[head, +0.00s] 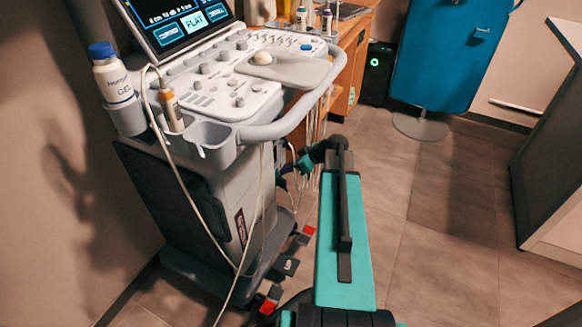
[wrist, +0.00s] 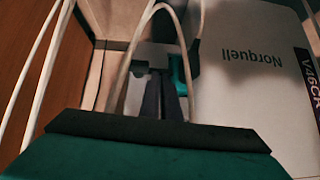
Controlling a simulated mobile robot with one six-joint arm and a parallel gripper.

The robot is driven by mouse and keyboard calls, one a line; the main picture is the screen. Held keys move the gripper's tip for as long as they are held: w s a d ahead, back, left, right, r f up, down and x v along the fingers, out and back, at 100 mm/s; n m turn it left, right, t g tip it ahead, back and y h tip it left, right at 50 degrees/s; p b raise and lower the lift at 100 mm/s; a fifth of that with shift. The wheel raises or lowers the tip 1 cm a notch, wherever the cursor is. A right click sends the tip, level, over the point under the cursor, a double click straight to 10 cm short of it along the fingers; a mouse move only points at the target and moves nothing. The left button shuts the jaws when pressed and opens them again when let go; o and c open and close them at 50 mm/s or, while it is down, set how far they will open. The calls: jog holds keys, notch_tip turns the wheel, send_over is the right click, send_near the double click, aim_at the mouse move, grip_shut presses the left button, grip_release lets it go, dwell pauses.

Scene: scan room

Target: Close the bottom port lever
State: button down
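The ultrasound machine (head: 225,190) stands at left centre in the head view. My arm reaches to its right side, where my gripper (head: 285,172) is small and partly hidden behind cables and arm links. In the wrist view, the dark fingers of my gripper (wrist: 165,92) point at a small grey block (wrist: 152,56) beside the machine's pale side panel (wrist: 250,75). A teal part (wrist: 181,72) shows just right of the fingertips. I cannot make out the bottom port lever for certain, nor whether the fingers touch anything or how far apart they are.
White cables (wrist: 40,75) loop across the wrist view, close around my gripper. In the head view, a bottle (head: 113,78) and a probe (head: 171,108) sit in holders on the machine. Foot pedals (head: 285,266) lie at its base. The floor to the right (head: 440,250) is clear.

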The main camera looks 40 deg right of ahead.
jog(key=shift+w+a+f, duration=0.1)
jog(key=shift+a+f, duration=0.2)
jog(key=shift+w+d+r, duration=0.5)
jog(key=shift+d, duration=0.15)
jog(key=shift+d+r, duration=0.1)
jog(key=shift+s, duration=0.1)
jog(key=p+v, duration=0.3)
jog(key=v, duration=0.7)
jog(key=shift+s+a, duration=0.3)
jog(key=shift+a, duration=0.05)
